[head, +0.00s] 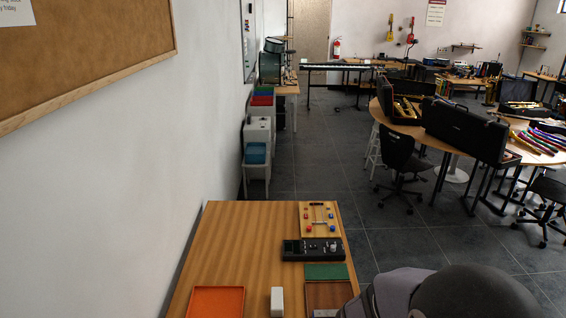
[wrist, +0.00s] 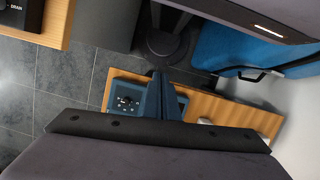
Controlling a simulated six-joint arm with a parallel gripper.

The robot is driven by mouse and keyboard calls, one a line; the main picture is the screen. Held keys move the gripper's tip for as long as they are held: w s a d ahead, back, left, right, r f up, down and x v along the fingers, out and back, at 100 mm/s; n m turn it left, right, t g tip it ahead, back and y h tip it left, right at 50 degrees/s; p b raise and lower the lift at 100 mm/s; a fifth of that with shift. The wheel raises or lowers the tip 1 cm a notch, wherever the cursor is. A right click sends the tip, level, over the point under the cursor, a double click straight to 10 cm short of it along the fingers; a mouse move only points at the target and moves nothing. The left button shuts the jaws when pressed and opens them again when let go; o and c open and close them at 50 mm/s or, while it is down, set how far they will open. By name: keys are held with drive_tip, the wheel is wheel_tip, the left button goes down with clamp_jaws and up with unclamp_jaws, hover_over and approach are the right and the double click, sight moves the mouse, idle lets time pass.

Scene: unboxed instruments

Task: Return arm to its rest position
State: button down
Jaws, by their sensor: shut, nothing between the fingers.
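My gripper (wrist: 158,78) shows in the wrist view as a dark bar across the lower half. Its narrow fingers are together in the middle, with nothing between them. A wooden surface with a dark panel (wrist: 127,104) lies behind the fingers. In the head view, rounded grey parts of my arm fill the bottom right corner, beside the right edge of the wooden table (head: 235,240). The fingers do not show in that view.
The table holds an orange tray (head: 217,302), a white block (head: 277,301), a black device (head: 313,249), a green mat (head: 326,271) and a wooden board with coloured pieces (head: 320,219). A wall stands at left. A blue object (wrist: 240,48) shows in the wrist view.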

drive_tip(key=w+t+b, duration=0.1)
drive_tip(key=w+d+m+t+b, duration=0.1)
drive_tip(key=b, duration=0.1)
drive_tip(key=w+t+b, duration=0.1)
drive_tip(key=shift+w+d+m+y+b, duration=0.25)
drive_tip(key=shift+d+m+y+b, duration=0.05)
drive_tip(key=shift+d, duration=0.05)
